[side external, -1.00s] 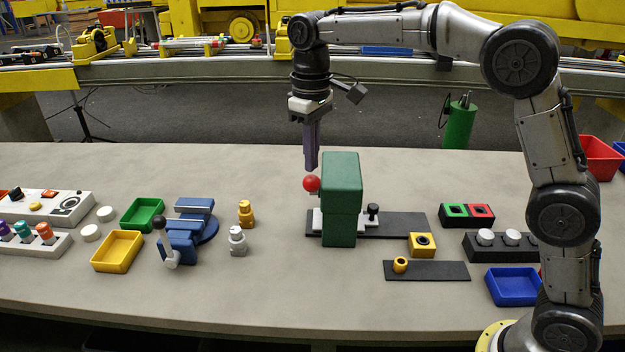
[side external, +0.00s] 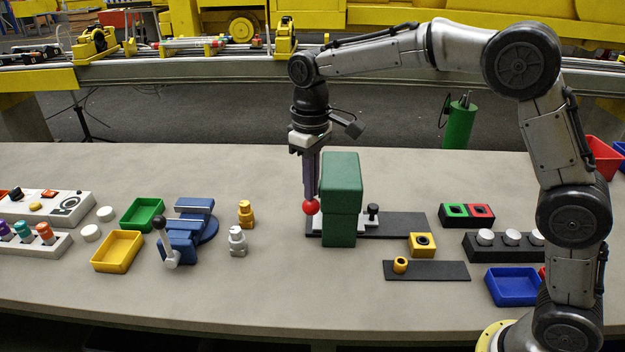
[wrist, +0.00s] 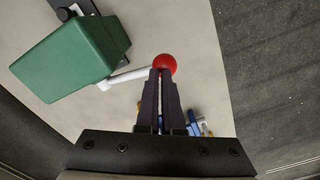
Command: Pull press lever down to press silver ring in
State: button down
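The green press (side external: 341,200) stands upright on a dark base plate (side external: 405,226). Its lever ends in a red ball knob (side external: 310,207) at the press's left side. My gripper (side external: 311,195) points straight down with its fingertips at the top of the knob. In the wrist view my gripper's fingers (wrist: 161,72) are together with only a thin slit between them, and the red knob (wrist: 165,63) lies just beyond the tips, not between them. The white lever rod (wrist: 128,76) runs from the knob to the press (wrist: 75,55). I cannot make out the silver ring.
A black knob (side external: 372,209) stands on the base plate right of the press. Yellow (side external: 244,214) and silver (side external: 237,240) stepped parts and a blue vise (side external: 186,235) stand to the left. A yellow block (side external: 422,245) is at the right. The table behind the press is clear.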

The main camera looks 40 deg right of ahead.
jog(key=shift+s+a+f, duration=0.2)
jog(key=shift+f, duration=0.45)
jog(key=shift+s+a+f, duration=0.15)
jog(key=shift+s+f, duration=0.05)
jog(key=shift+f, duration=0.45)
jog(key=shift+w+d+r, duration=0.15)
jog(key=shift+r, duration=0.5)
jog(key=shift+w+d+r, duration=0.1)
jog(key=shift+w+r, duration=0.05)
jog(key=shift+r, duration=0.55)
jog(key=shift+w+d+r, duration=0.15)
jog(key=shift+r, duration=0.5)
jog(key=shift+w+d+r, duration=0.3)
jog(key=shift+r, duration=0.4)
jog(key=shift+w+d+r, duration=0.3)
jog(key=shift+r, duration=0.35)
notch_tip(320, 180, up, 5)
jog(key=shift+f, duration=0.1)
